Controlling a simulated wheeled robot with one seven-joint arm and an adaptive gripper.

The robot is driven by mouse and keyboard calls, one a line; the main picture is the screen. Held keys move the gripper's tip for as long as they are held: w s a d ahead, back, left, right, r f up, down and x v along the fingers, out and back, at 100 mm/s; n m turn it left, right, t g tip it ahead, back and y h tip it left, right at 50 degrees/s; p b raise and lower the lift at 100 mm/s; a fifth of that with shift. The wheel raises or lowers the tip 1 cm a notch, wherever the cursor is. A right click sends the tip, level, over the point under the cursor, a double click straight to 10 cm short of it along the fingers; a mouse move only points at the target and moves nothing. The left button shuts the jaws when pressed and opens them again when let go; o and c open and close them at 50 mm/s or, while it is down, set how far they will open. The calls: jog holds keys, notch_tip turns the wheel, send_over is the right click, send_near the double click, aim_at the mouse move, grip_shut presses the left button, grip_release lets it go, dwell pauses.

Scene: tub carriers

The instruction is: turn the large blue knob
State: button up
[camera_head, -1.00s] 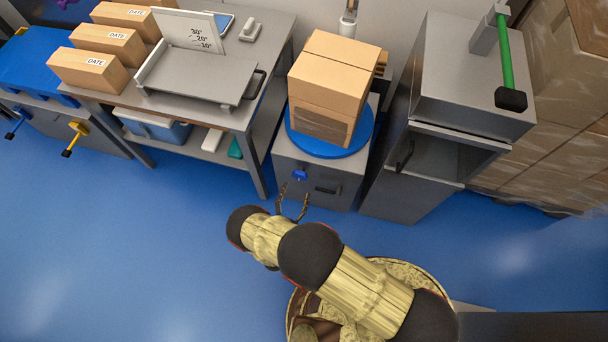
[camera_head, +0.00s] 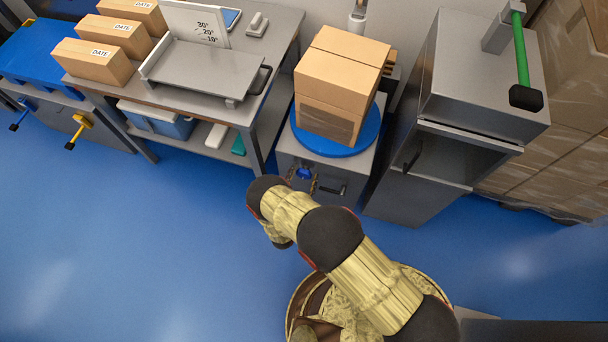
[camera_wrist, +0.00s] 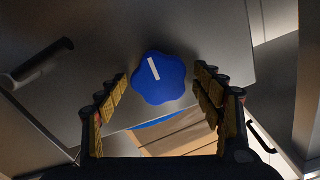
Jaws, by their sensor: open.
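The large blue knob (camera_wrist: 158,78) has a lobed rim and a white line that leans slightly in the wrist view. It sits on the front of a grey cabinet (camera_head: 332,170), where it also shows small in the head view (camera_head: 304,173). My gripper (camera_wrist: 161,92) is open, with one finger on each side of the knob and a visible gap on both sides. In the head view my gripper (camera_head: 303,181) is right at the knob, and my arm partly hides the area below it.
A blue round turntable (camera_head: 367,141) on the cabinet carries a cardboard box (camera_head: 335,80). A dark handle (camera_wrist: 38,64) is on the same front, beside the knob. A grey table (camera_head: 262,112) stands to the left and a steel machine (camera_head: 470,85) to the right. Blue floor in front is clear.

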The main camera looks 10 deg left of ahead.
jog(key=shift+c, duration=0.9)
jog(key=c, duration=1)
jog(key=shift+n, duration=0.3)
jog(key=n, duration=0.3)
jog(key=shift+a+n, duration=0.1)
jog(key=shift+n, duration=0.2)
jog(key=n, duration=0.4)
jog(key=shift+a+n, duration=0.15)
jog(key=shift+n, duration=0.15)
jog(key=n, duration=0.4)
jog(key=shift+a+f, duration=0.1)
jog(key=shift+a+f+n, duration=0.1)
jog(key=shift+n, duration=2.4)
